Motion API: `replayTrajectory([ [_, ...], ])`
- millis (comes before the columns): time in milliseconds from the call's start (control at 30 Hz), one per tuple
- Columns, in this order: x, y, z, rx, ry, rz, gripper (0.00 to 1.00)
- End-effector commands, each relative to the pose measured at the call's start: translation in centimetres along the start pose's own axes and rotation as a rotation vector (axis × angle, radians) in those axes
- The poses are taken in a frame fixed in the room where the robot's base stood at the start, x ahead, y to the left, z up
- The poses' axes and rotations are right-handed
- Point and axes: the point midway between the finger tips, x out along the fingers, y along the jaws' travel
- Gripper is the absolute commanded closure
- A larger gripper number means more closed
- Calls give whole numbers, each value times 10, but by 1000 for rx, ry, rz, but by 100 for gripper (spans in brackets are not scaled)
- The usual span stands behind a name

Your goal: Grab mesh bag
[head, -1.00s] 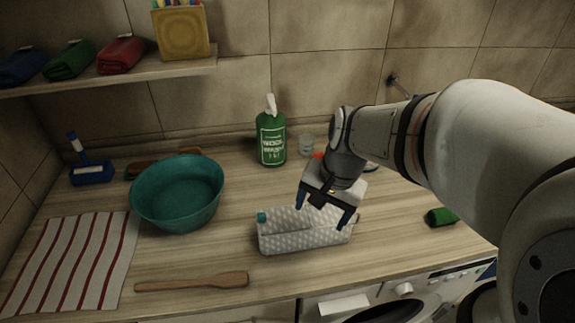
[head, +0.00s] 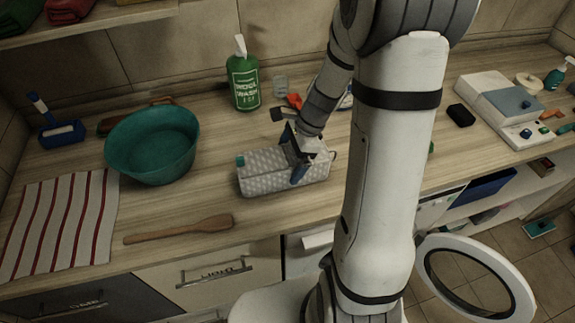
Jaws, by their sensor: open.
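The mesh bag looks like the grey-white patterned pouch (head: 265,176) with a teal tab at its left end, lying on the wooden counter right of the teal basin. My gripper (head: 299,172) is over the right part of the pouch, its blue-tipped fingers pointing down at it. The jaws are open. One finger shows in front of the pouch's near side; the other is partly hidden, so I cannot tell whether they touch it.
A teal basin (head: 152,144), a wooden spatula (head: 180,229) and a striped towel (head: 62,222) lie to the left. A green bottle (head: 243,82) stands behind. The counter edge is close in front. A round washer door (head: 474,283) hangs open at lower right.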

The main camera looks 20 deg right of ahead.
Motion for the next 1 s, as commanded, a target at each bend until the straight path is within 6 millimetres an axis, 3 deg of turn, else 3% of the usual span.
replayTrajectory([
  [200,25,1,1,-1,-1,2,0],
  [467,26,1,1,-1,0,0,1],
  [1000,26,1,0,-1,0,-1,45],
])
